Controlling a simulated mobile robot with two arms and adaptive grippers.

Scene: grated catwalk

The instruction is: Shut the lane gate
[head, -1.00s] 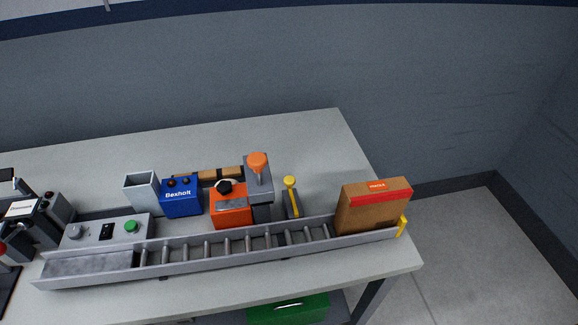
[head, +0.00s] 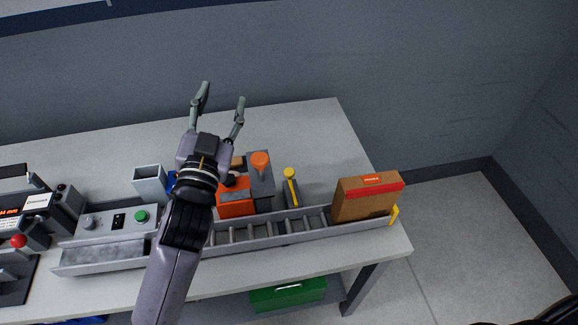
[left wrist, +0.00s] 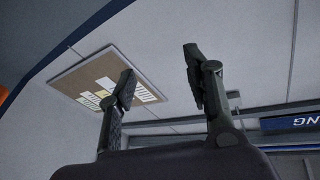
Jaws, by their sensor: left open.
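A roller lane (head: 262,235) runs along the front of the table. A lever with a yellow knob (head: 290,173) stands on a grey base behind the lane, left of a brown box with a red band (head: 366,199). It may be the gate's handle; I cannot tell the gate's position. A small yellow piece (head: 394,215) shows at the lane's right end. My left gripper (head: 223,94) is open and empty, fingers pointing up the picture, left of the yellow knob and apart from it. The left wrist view shows its spread fingers (left wrist: 158,65) with nothing between. My right gripper is not seen.
A grey post with an orange knob (head: 260,160) and an orange unit (head: 236,204) stand left of the yellow-knobbed lever. A control box with a green button (head: 140,216) is further left. The table (head: 310,140) is clear behind the lever.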

